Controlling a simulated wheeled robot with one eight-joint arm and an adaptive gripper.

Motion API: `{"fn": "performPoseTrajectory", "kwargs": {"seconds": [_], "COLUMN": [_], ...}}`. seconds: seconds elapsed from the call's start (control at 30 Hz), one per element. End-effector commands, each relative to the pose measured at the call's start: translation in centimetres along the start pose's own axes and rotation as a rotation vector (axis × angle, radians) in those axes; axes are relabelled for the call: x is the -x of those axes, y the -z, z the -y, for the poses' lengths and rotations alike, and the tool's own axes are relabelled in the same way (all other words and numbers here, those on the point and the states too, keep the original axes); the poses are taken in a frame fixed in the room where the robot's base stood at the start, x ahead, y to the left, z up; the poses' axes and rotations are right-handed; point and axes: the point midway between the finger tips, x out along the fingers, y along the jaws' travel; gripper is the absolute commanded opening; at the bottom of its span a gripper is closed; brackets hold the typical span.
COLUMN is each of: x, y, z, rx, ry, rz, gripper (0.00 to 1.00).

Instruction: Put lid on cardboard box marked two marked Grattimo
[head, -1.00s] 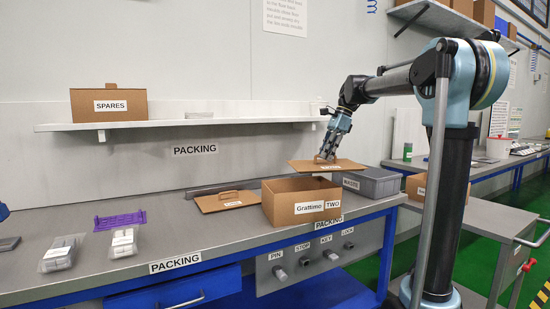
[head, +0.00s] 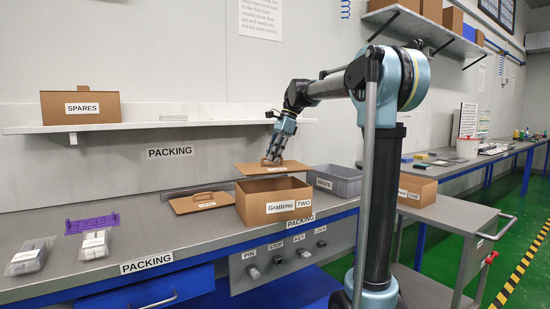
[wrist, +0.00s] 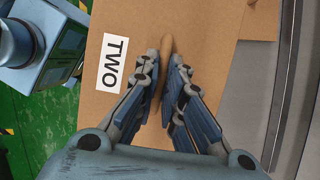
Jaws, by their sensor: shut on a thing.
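The open cardboard box marked Grattimo TWO (head: 264,216) stands on the packing bench. My gripper (head: 272,158) is shut on the handle of a flat cardboard lid (head: 252,170). The lid is roughly level, above the box's opening and mostly lined up with it. A narrow gap seems to show between them; I cannot tell whether any edge touches. In the wrist view, the fingers (wrist: 166,60) close around the handle (wrist: 166,45), and the lid's label (wrist: 113,62) reads TWO. The lid hides the box's inside.
Another handled lid (head: 187,206) lies on the bench just left of the box. A grey bin (head: 345,182) stands close behind it at right. Bagged parts (head: 30,257) and a purple rack (head: 91,223) are at left. Another cardboard box (head: 421,195) is on the right-hand cart.

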Motion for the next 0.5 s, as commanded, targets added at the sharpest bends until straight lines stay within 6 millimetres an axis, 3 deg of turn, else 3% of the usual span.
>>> {"fn": "performPoseTrajectory", "kwargs": {"seconds": [0.5], "x": [-3.4], "y": [1.4], "z": [0.0], "rx": [0.000], "ry": [0.000], "rz": [0.000], "gripper": [0.00]}}
